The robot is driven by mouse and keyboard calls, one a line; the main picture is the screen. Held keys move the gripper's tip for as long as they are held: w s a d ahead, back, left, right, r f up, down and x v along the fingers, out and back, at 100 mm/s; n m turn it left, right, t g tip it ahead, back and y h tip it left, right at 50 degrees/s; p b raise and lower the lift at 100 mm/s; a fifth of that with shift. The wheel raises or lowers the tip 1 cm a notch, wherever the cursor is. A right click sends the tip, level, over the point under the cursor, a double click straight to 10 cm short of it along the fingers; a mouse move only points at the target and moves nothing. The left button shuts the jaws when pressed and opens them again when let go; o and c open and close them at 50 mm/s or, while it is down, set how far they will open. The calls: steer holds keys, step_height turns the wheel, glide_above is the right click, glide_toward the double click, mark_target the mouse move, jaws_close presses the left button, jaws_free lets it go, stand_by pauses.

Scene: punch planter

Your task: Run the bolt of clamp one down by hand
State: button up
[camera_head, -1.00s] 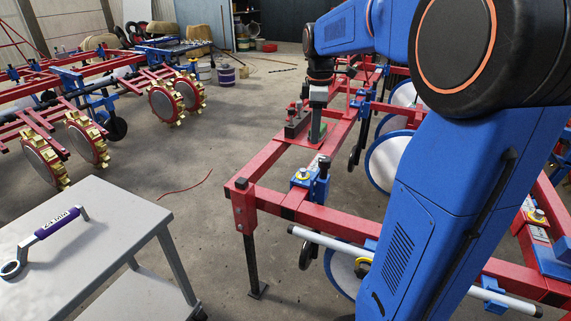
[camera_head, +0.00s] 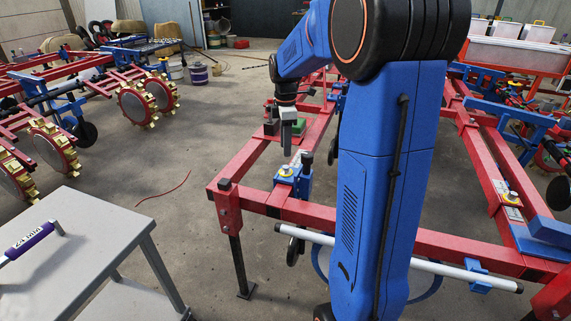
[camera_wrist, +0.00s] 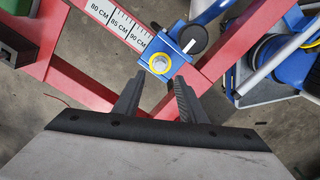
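The clamp (camera_head: 293,179) is blue with a yellow ring and a pale bolt head (camera_head: 286,169), and sits on the red frame near its corner. In the wrist view the bolt head (camera_wrist: 159,64) shows inside the yellow ring, just beyond the fingertips, with a black round-topped part beside it. My gripper (camera_head: 286,152) points down just above the clamp in the head view. In the wrist view my gripper (camera_wrist: 159,82) has its two dark fingers apart with nothing between them. The fingers look short of the bolt; I cannot tell the exact gap.
A ruler strip (camera_wrist: 118,25) lies along the red beam in the wrist view. Another clamp bolt (camera_head: 512,196) sits on the right red beam. A grey cart (camera_head: 80,255) at lower left carries a purple-handled 24 MM spanner (camera_head: 30,241). Open floor lies between cart and frame.

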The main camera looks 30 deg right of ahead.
mark_target(286, 167)
step_height(286, 167, down, 8)
steer(key=shift+f, duration=0.1)
stand_by(0.4)
jaws_close()
